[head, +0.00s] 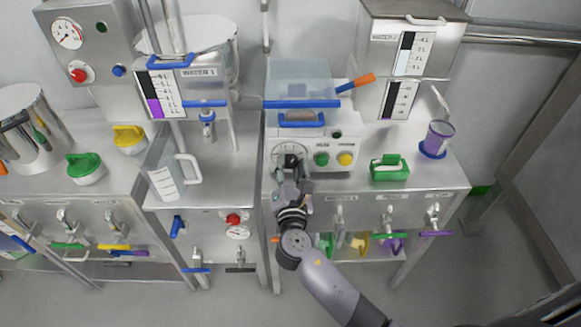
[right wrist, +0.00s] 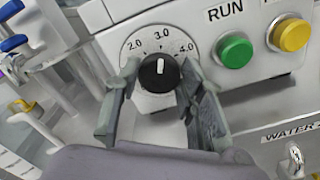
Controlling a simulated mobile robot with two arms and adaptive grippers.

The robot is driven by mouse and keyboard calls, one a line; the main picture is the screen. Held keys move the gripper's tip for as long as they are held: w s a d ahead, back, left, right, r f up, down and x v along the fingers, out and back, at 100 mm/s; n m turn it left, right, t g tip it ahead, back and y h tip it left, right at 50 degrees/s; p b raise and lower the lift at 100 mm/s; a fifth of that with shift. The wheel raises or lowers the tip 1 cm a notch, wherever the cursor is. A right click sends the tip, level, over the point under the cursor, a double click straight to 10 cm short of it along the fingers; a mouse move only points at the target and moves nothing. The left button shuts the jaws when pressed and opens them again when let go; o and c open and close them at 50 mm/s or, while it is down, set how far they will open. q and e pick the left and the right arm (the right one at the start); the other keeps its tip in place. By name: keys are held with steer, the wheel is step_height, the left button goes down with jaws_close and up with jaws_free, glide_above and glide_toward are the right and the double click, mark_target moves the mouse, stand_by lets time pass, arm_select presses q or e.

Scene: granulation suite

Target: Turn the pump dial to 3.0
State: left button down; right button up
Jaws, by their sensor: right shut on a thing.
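The pump dial is a black knob (right wrist: 158,76) with a white pointer mark, set in a white scale on the pump's front panel. The scale reads 2.0, 3.0 and 4.0 in the right wrist view, and the pointer faces up toward 3.0. My right gripper (right wrist: 160,82) has a finger on each side of the knob and is shut on it. In the head view the right gripper (head: 292,180) is at the dial face (head: 290,150) and hides most of the knob. My left gripper is not in view.
The green RUN button (right wrist: 235,50) and yellow button (right wrist: 290,35) sit close to the right of the dial. Below are taps with coloured handles.

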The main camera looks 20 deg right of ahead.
steer(key=o, duration=1.1)
steer(key=shift+o, duration=0.2)
steer(key=shift+s, duration=0.1)
steer(key=v, duration=1.2)
